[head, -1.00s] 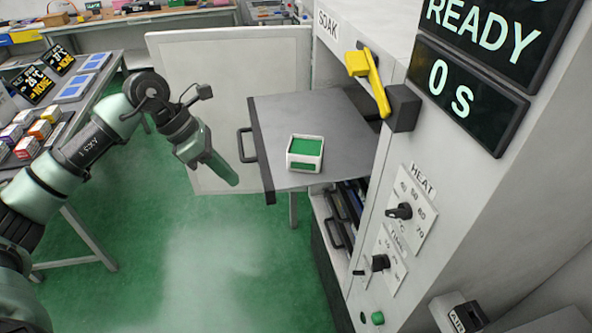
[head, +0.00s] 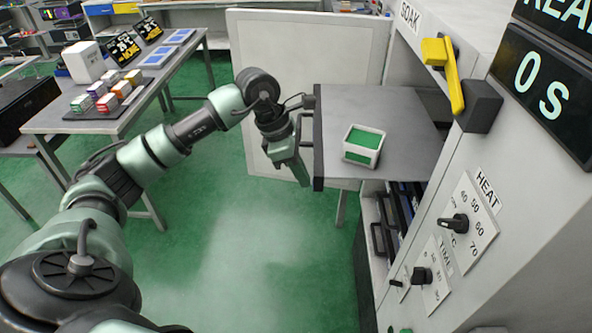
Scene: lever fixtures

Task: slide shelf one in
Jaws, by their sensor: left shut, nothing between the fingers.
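Shelf one (head: 395,112), a flat grey shelf with a dark front edge and a dark handle, sticks out of the open SOAK cabinet (head: 440,195). A small white box with a green top (head: 363,145) sits on it. My left gripper (head: 303,180) is shut and empty, pointing down just in front of the shelf's front edge. It partly hides the handle (head: 305,120), and I cannot tell whether it touches the shelf. My right gripper is not in view.
The open white door (head: 300,45) stands behind the shelf. Lower shelves (head: 402,205) sit inside the cabinet. A yellow lever (head: 455,85) and dials (head: 455,223) are on the cabinet front. A table with small boxes (head: 60,122) stands at left. The green floor is clear.

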